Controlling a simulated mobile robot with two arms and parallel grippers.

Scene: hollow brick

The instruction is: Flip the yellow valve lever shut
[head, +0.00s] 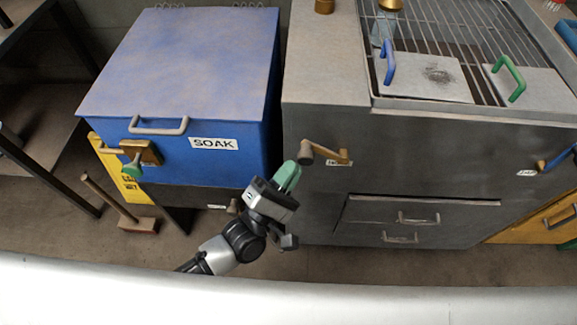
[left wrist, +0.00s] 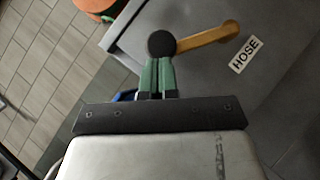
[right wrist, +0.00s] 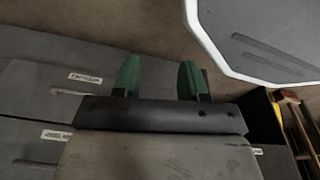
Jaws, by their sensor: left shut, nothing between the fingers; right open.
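The yellow valve lever (head: 323,151) is on the front of the grey cabinet, beside a small label partly covered by it. In the left wrist view, the lever (left wrist: 207,38) runs to the right from a dark round knob (left wrist: 161,44), and the label reads HOSE. My left gripper (head: 288,176) is shut and empty, just below and left of the knob. In the left wrist view, its green fingertips (left wrist: 157,72) overlap the knob's lower edge; I cannot tell whether they touch. My right gripper (right wrist: 159,78) is open and empty, seen only in the right wrist view.
A blue box labelled SOAK (head: 213,143) stands left, with a green-tipped lever (head: 134,163) on its front. A blue-handled lever (head: 556,160) is at the cabinet's right. Drawers (head: 415,217) sit below the yellow lever.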

